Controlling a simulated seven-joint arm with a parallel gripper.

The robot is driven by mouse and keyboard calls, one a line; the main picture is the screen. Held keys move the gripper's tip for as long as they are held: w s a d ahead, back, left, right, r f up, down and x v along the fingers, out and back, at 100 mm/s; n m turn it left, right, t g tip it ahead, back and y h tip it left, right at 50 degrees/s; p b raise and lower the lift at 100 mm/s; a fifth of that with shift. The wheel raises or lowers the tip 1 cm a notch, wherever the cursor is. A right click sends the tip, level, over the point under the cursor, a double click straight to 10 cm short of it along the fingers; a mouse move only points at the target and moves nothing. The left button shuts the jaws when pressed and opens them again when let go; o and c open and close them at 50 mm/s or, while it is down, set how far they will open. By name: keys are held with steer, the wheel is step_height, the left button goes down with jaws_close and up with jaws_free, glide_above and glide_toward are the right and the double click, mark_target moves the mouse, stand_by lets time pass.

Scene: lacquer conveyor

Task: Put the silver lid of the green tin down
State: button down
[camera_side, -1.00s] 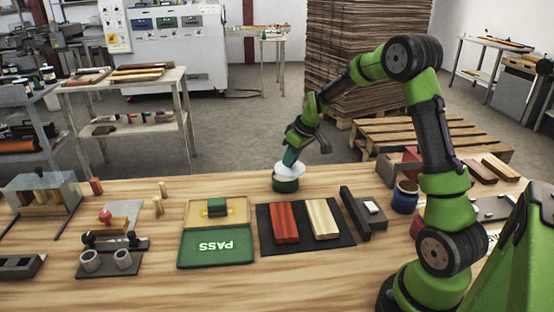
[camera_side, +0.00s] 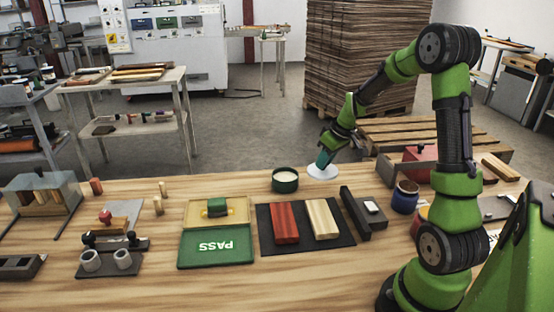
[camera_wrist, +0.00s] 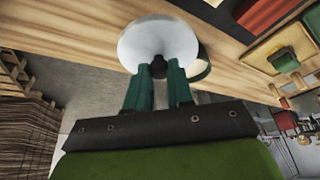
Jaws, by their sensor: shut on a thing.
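The green tin (camera_side: 285,184) stands upright and uncovered near the far edge of the wooden bench, with pale contents showing at its top. The silver lid (camera_side: 322,171) is a round, light disc to the right of the tin, apart from it, low over the bench. My gripper (camera_side: 325,158) is above the lid and shut on its dark knob. In the wrist view the lid (camera_wrist: 157,42) fills the space ahead of my fingertips (camera_wrist: 158,72), and the tin is mostly hidden behind it. I cannot tell whether the lid touches the bench.
Bare wood surrounds the lid.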

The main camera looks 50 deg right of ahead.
steer(key=w+d+r, duration=0.1)
steer(key=w+d, duration=0.2)
steer(key=d, duration=0.3)
step_height(320, 180, down, 9)
steer(key=shift+a+f, duration=0.1)
steer(key=shift+s, duration=0.1)
steer(key=shift+f, duration=0.2)
steer(key=c, duration=1)
jaws_free()
steer(key=shift+r, duration=0.15)
